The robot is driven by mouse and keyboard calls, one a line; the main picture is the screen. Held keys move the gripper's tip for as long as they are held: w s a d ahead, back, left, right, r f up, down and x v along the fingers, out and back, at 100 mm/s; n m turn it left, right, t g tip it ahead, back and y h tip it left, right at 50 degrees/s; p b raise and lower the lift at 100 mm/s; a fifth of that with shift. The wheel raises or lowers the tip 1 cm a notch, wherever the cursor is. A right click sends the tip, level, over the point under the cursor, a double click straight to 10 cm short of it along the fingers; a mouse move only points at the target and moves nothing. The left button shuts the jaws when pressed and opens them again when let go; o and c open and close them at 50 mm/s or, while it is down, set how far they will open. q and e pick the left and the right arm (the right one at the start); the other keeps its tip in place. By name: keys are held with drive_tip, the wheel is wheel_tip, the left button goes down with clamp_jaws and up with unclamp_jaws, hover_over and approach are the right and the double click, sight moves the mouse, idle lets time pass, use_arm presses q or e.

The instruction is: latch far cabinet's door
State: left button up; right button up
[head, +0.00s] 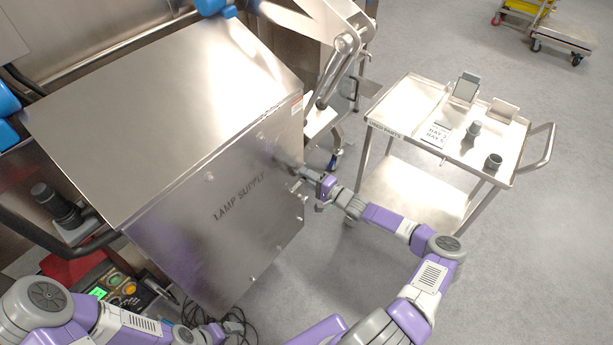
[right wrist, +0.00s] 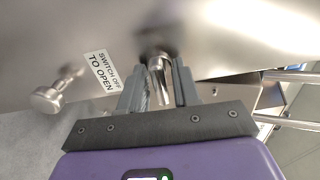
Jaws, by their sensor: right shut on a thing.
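The steel cabinet marked LAMP SUPPLY (head: 160,105) fills the left middle of the head view. Its front door (head: 225,235) looks flush with the body. My right gripper (head: 308,181) is at the door's right side. In the right wrist view its two fingers (right wrist: 160,88) are shut on a short metal latch handle (right wrist: 157,68) that stands out from the door. A second round metal knob (right wrist: 48,98) sticks out to the left, beside a white label reading SWITCH OFF TO OPEN (right wrist: 100,72). My left gripper (head: 232,326) is low in the head view, its fingers unclear.
A steel trolley (head: 400,190) with small dark cups and a tablet-like device stands right of the cabinet. A control box with coloured buttons (head: 122,288) and loose cables lie below left. Grey floor (head: 540,250) is clear at the right.

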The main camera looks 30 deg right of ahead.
drive_tip(key=m+p, duration=0.3)
drive_tip(key=shift+r, duration=0.15)
drive_tip(key=m+p, duration=0.3)
drive_tip(key=m, duration=0.1)
drive_tip(key=shift+m, duration=0.4)
drive_tip(key=m+p, duration=0.1)
drive_tip(key=m, duration=0.3)
drive_tip(key=shift+m+p, duration=0.3)
drive_tip(key=m, duration=0.5)
drive_tip(key=shift+m, duration=0.3)
drive_tip(key=o, duration=0.7)
drive_tip(key=shift+f, duration=0.2)
drive_tip(key=shift+d, duration=0.1)
